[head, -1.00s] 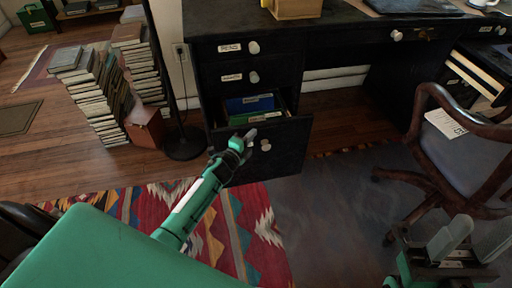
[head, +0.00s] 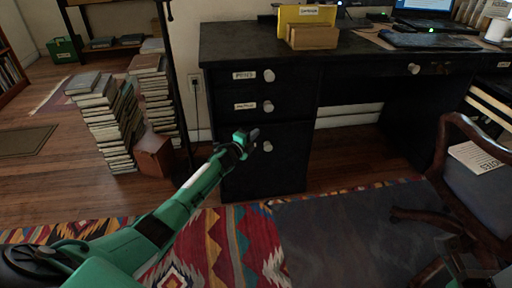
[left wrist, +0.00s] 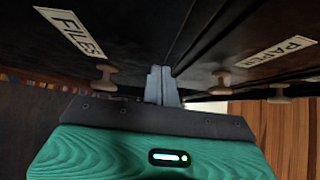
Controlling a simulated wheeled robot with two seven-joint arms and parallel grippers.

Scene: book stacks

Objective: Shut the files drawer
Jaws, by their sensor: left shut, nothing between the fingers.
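The files drawer (head: 265,172) is the tall bottom drawer of the black desk's left pedestal. Its front looks flush with the drawers above, and no inside shows. Its round knob (head: 267,146) is just right of my left gripper (head: 247,137), which is at the drawer's upper front and hides its label in the head view. In the left wrist view, the FILES label (left wrist: 72,32) and a knob (left wrist: 106,74) lie left of my shut, empty fingers (left wrist: 162,85). I cannot tell whether the fingertips touch the drawer.
Two smaller drawers with knobs (head: 268,76) sit above, closed. A wooden chair (head: 470,180) stands at the right. Book stacks (head: 108,125), a brown box (head: 153,156) and a dark post stand left of the desk. A patterned rug (head: 240,240) covers the floor in front.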

